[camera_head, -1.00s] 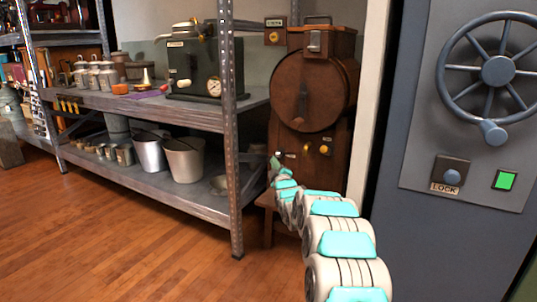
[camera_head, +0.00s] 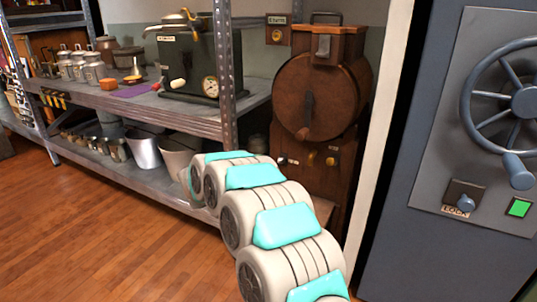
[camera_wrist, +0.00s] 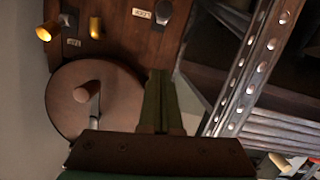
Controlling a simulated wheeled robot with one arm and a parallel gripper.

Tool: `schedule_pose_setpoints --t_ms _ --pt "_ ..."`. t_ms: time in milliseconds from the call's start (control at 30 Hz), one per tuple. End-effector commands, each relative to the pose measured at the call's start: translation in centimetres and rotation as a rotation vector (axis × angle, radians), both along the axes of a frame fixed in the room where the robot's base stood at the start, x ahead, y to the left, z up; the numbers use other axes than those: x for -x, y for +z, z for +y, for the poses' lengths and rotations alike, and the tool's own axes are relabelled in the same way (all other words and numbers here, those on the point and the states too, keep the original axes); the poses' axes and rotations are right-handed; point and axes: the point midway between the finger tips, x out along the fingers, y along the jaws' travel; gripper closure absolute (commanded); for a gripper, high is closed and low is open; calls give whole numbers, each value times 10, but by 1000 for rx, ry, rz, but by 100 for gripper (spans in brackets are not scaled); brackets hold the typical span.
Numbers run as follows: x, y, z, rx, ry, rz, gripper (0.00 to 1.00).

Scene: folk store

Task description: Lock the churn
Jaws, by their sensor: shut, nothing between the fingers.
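The churn is a brown wooden machine with a round drum (camera_head: 312,95), and a crank handle (camera_head: 306,112) hangs on the drum's face. A metal latch (camera_head: 323,46) sits on top. Small knobs, including a yellow one (camera_head: 331,160), line the panel below the drum. In the wrist view the churn appears upside down: the drum (camera_wrist: 118,100) with its crank (camera_wrist: 90,93) is at left, and yellow knobs (camera_wrist: 44,33) and a dark knob (camera_wrist: 165,12) beside a label (camera_wrist: 141,13) are above. My gripper (camera_wrist: 160,75) is shut and empty before the churn; the head view hides it.
A metal shelf with an upright post (camera_head: 226,75) stands left of the churn, its post close at right in the wrist view (camera_wrist: 245,70). The shelf holds a dark green machine (camera_head: 195,65) and buckets (camera_head: 174,158). A grey wheel door (camera_head: 455,200) stands at right.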

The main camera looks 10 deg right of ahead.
Motion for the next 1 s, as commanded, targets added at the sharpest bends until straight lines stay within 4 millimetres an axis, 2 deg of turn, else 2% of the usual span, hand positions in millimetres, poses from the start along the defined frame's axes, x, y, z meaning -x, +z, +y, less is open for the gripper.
schedule_pose_setpoints --t_ms 167,500,733,1000 --pt "-5 -5 -6 -11 -10 8 100" --pt "-50 -18 -42 -11 -10 4 100" --pt "-74 -25 -61 -9 -10 5 100" --pt "-71 -57 -64 -9 -8 9 100"
